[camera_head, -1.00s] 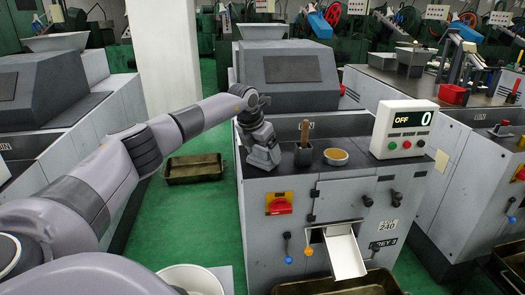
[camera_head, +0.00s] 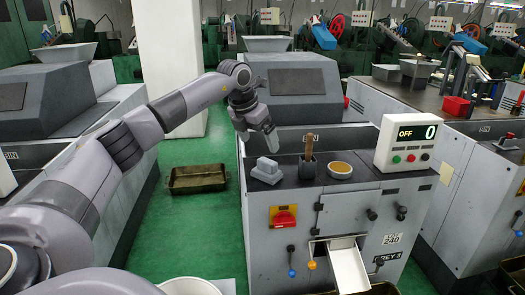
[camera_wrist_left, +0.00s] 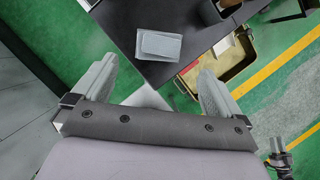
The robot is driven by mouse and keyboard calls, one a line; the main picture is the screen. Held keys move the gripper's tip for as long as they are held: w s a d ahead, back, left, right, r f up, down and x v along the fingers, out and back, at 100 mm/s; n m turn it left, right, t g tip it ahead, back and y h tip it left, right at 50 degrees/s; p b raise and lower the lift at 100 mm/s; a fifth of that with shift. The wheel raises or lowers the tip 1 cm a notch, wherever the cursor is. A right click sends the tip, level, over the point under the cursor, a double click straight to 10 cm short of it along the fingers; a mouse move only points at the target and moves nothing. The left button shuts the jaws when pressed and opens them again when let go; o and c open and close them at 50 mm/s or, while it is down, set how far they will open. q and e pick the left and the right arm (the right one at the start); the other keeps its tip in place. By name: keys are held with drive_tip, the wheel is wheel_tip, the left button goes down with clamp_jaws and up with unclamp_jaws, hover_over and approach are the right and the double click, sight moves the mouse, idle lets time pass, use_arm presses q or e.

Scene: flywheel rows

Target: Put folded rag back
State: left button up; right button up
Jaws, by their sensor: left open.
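The folded rag (camera_head: 267,170) is a small pale grey stepped block. It lies on the dark top of the grey machine (camera_head: 283,196), near its left end. In the left wrist view the rag (camera_wrist_left: 160,44) lies flat near the corner of the dark top, beyond the fingertips. My left gripper (camera_head: 271,141) is above the rag and apart from it. In the left wrist view the two fingers of the left gripper (camera_wrist_left: 157,76) are wide apart with nothing between them.
A dark cup (camera_head: 308,168) with a wooden handle in it stands right of the rag. A bowl (camera_head: 340,169) and a display box (camera_head: 406,144) reading OFF 0 stand further right. A metal crate (camera_head: 198,179) and a white bucket (camera_head: 188,287) are on the green floor.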

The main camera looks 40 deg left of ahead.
use_arm(q)
drive_tip(key=w+d+f+m+h, duration=0.1)
drive_tip(key=d+f+h, duration=0.3)
drive_tip(key=d, duration=0.6)
drive_tip(key=w+d+f+m+h, duration=0.1)
drive_tip(key=d+f+h, duration=0.25)
drive_tip(key=d, duration=0.75)
drive_tip(key=s+d+f+n+t+h, duration=0.1)
drive_tip(key=s+d+f+n+h, duration=0.2)
drive_tip(key=d, duration=0.6)
drive_tip(key=s+d+f+n+t+h, duration=0.15)
drive_tip(key=s+d+h, duration=0.3)
drive_tip(key=d, duration=0.45)
drive_tip(key=s+a+f+n+t+y, duration=0.1)
drive_tip(key=s+f+n+y, duration=0.3)
drive_tip(key=n, duration=0.6)
drive_tip(key=s+a+f+n+t+y, duration=0.1)
drive_tip(key=s+a+f+n+y, duration=0.3)
drive_tip(key=s+f+n, duration=0.5)
drive_tip(key=s+a+f+n+t+y, duration=0.1)
drive_tip(key=s+a+f+n+y, duration=0.1)
drive_tip(key=s+f+n+y, duration=0.2)
drive_tip(key=s+f+n, duration=0.3)
drive_tip(key=f+n, duration=0.1)
drive_tip(key=n, duration=0.3)
drive_tip(key=shift+a+n, duration=0.25)
drive_tip(key=shift+n, duration=0.1)
drive_tip(key=shift+r, duration=0.1)
